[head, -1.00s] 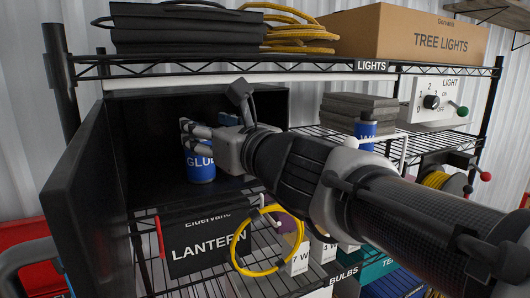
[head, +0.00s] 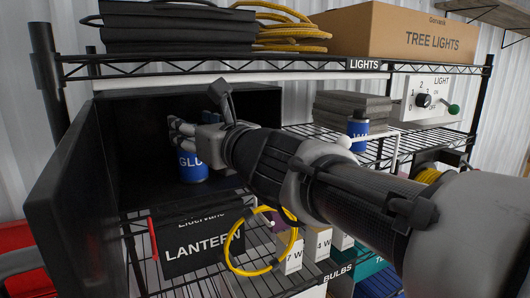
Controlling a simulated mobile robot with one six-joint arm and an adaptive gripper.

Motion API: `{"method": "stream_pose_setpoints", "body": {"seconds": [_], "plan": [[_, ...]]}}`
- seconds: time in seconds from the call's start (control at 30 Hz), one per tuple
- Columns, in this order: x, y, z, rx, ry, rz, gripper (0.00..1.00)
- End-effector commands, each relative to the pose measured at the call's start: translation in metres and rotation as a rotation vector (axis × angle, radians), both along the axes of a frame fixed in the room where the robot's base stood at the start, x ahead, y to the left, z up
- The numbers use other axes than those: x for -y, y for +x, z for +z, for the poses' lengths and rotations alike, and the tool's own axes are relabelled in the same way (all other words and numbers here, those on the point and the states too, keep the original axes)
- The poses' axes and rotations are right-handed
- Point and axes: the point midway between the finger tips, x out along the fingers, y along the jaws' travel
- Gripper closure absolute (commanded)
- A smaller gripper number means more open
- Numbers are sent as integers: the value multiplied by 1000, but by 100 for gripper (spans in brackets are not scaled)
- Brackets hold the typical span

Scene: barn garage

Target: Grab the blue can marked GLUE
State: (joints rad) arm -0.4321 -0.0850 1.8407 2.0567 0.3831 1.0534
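The blue can marked GLUE (head: 193,168) stands upright inside an open black box (head: 125,118) on the shelf. Its label is partly covered by my arm, so only "GLU" shows. My gripper (head: 178,132) reaches into the box from the right, with its fingers at the upper part of the can. The fingers overlap the can's top in the picture. I cannot tell whether they touch or close on it.
The box's black door (head: 72,190) hangs open at the left. A second blue can (head: 358,130) stands right of my arm. Below are a LANTERN box (head: 196,240) and a yellow cable loop (head: 236,262). A wire shelf edge (head: 250,70) runs above.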

Motion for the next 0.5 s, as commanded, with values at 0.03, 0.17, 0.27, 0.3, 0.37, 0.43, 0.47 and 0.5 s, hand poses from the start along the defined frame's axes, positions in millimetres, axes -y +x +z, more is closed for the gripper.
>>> {"method": "stream_pose_setpoints", "body": {"seconds": [0.03,0.17,0.27,0.3,0.37,0.43,0.47,0.5], "plan": [[0,0,-1,-1,-1,0,86],[0,0,-1,-2,-2,0,94],[0,0,-1,-1,-1,0,100],[0,0,-1,-1,-1,0,100],[0,0,-1,-1,-1,0,100],[0,0,-1,-1,-1,0,100],[0,0,0,-1,-1,0,100],[0,0,0,-1,-1,0,100]]}}
